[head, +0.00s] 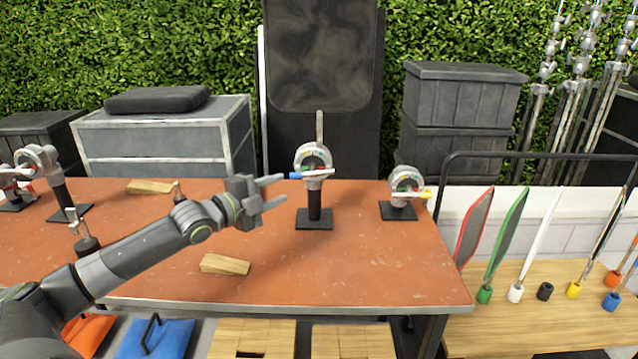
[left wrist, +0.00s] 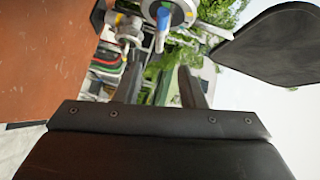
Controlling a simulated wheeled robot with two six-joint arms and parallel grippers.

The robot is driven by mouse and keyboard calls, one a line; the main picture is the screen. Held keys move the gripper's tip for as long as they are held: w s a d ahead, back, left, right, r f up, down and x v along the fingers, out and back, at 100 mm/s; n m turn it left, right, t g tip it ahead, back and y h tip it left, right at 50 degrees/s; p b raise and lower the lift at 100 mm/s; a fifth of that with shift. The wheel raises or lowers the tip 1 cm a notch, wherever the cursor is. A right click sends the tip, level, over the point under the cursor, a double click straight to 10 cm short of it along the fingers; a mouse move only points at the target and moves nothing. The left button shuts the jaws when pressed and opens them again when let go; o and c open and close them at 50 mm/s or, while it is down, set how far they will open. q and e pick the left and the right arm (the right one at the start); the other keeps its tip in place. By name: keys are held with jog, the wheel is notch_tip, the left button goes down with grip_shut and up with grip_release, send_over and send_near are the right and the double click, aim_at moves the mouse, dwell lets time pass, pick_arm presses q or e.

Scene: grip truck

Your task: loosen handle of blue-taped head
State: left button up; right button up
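The blue-taped head (head: 313,157) is a round silver grip head on a black post with a square base, near the middle of the table. Its handle, with a blue-taped end (head: 296,175), points left, and a grey rod stands up from the head. My left gripper (head: 281,187) is open and empty just left of the handle. Its upper fingertip appears close to the blue tape; contact cannot be told. In the left wrist view the blue tape (left wrist: 162,16) shows beyond the two spread fingers (left wrist: 160,78), near the top edge. My right gripper is not in view.
A yellow-taped head (head: 405,182) stands to the right on the orange table (head: 380,265). More heads (head: 40,160) stand at the far left. Coloured flags (head: 475,230) stand at right. The front right tabletop is clear.

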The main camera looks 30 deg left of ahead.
aim_at(317, 174)
pick_arm(q)
jog(key=x, duration=1.3)
jog(key=shift+w+d+p, duration=0.1)
jog(key=shift+w+p, duration=0.25)
jog(key=shift+w, duration=0.05)
jog(key=shift+c, duration=0.2)
grip_shut()
